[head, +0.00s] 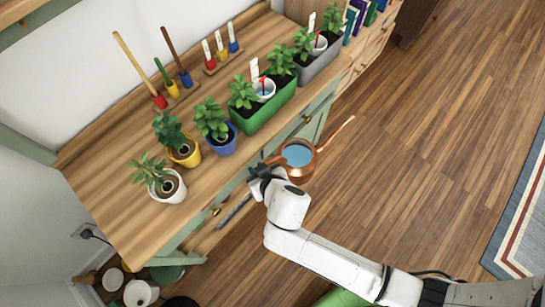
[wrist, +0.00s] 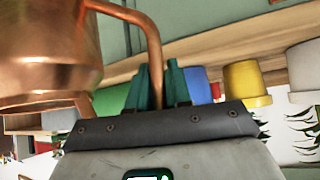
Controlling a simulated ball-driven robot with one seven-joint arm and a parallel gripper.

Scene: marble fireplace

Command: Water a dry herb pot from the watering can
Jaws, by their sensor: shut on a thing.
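The copper watering can (head: 310,172) hangs in the air in front of the bench, upright, with blue water inside and its thin spout pointing to the upper right. My gripper (head: 262,172) is shut on its handle. In the wrist view the can's body (wrist: 45,60) fills the upper left, and the teal fingertips (wrist: 157,85) close around the curved handle. On the bench stand a white pot (head: 172,192), a yellow pot (head: 187,157), a blue pot (head: 222,147), a green planter (head: 270,112) and a grey planter (head: 322,64), all with herbs. I cannot tell which soil is dry.
The wooden bench (head: 110,190) has tools in coloured holders along the wall and small white markers in a rack (head: 222,60). White cups with red pieces sit in both planters. Pots stand on the floor at lower left. The floor right of the can is clear.

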